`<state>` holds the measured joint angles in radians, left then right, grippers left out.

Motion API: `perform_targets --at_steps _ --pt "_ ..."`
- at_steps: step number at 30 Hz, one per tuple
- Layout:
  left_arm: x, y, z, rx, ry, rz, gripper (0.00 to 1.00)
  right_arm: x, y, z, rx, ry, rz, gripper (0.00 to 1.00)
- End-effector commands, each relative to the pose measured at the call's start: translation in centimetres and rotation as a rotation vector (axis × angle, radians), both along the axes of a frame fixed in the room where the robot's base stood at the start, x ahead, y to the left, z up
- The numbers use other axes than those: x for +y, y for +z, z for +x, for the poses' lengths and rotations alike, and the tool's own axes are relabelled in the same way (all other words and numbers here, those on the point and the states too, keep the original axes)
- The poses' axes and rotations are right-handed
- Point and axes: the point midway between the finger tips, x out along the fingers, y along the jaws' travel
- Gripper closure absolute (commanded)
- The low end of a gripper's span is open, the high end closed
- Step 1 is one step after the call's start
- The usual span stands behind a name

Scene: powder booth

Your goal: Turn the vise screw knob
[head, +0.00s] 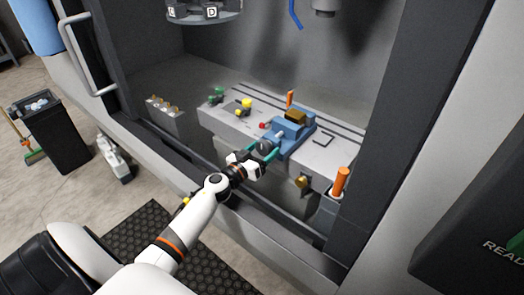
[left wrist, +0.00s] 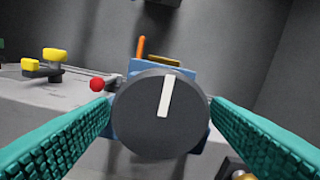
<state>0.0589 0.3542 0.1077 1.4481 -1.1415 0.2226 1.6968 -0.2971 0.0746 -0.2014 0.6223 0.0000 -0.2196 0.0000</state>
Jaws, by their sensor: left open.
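The vise screw knob (left wrist: 155,125) is a dark grey disc with a white bar mark that stands nearly upright, leaning slightly right at its top. It faces the left wrist camera at the front of the blue vise (head: 292,133). In the head view the knob (head: 265,146) shows small beside my gripper. My left gripper (head: 265,152) is open, with its teal fingers on the left and right sides of the knob. I cannot tell whether the fingers touch it. A brown block (head: 296,116) sits in the vise. My right gripper is not in view.
The vise stands on a slotted grey table (head: 235,119) inside the booth. Yellow clamp parts (head: 244,106) and a red knob (left wrist: 97,84) lie left of it. An orange handle (head: 341,181) stands at the table's right. A brass-coloured part (head: 301,182) is below the front edge.

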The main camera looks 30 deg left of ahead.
Motion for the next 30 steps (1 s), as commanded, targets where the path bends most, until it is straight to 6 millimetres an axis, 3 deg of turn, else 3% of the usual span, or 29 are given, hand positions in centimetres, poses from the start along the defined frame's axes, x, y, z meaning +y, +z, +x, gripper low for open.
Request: perform_targets --at_steps 2,9,20,30 --pt "-0.01 0.0 -0.02 0.0 0.0 0.0 0.33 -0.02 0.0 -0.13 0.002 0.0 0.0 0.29" --pt "0.0 0.0 -0.04 0.0 0.0 0.0 0.72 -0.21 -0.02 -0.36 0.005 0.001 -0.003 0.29" --pt "0.05 0.03 -0.04 -0.004 0.001 0.059 0.73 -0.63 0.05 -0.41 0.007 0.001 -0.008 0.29" --pt "0.16 0.04 -0.03 -0.024 0.0 0.308 0.73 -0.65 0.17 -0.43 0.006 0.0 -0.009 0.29"
